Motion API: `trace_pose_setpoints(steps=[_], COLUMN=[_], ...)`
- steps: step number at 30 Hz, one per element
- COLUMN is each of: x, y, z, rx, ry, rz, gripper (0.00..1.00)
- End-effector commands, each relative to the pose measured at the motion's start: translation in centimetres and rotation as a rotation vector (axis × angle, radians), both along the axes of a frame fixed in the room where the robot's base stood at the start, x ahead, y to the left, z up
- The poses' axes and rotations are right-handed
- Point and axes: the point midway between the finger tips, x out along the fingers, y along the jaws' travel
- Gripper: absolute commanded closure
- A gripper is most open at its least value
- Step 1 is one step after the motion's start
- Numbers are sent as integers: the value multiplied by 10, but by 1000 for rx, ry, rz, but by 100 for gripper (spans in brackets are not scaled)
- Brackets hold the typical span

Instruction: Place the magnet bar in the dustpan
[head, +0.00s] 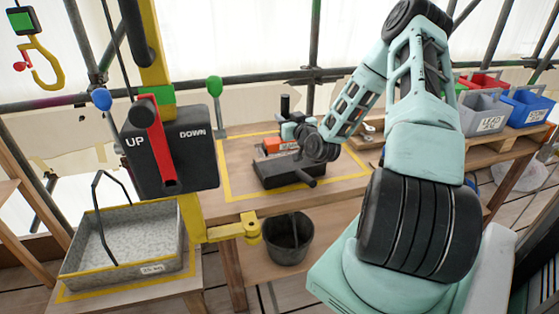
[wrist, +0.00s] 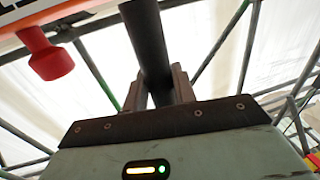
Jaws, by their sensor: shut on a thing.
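My gripper (head: 291,130) is at the far bench. In the wrist view, its fingers (wrist: 160,88) are closed around a black round handle. The handle appears to belong to the magnet bar (head: 277,146), an orange-red and white body just below my gripper in the head view. Part of that body and a red knob (wrist: 47,57) show at the upper left of the wrist view. A black dustpan (head: 285,172) with a stubby handle lies on the bench directly below or behind the bar. I cannot tell whether the bar touches it. My arm hides the bar's right end.
Yellow tape (head: 228,190) outlines the bench area. A black bucket (head: 287,238) stands below its front edge. A grey metal tray (head: 128,240) is at left, near a yellow post with an UP/DOWN box (head: 172,150). Coloured bins (head: 484,113) stand at right.

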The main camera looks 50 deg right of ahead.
Motion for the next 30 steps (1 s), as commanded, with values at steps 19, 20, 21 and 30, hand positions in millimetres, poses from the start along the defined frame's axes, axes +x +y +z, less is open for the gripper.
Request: trace_pose_setpoints(steps=[19, 20, 21, 30], x=[0, 0, 0, 0], y=[0, 0, 0, 0], z=[-63, -66, -71, -99], rx=[1, 2, 1, -1], ry=[-1, -1, -1, -3], rz=[-1, 0, -1, -1], gripper=[100, 100, 100, 100])
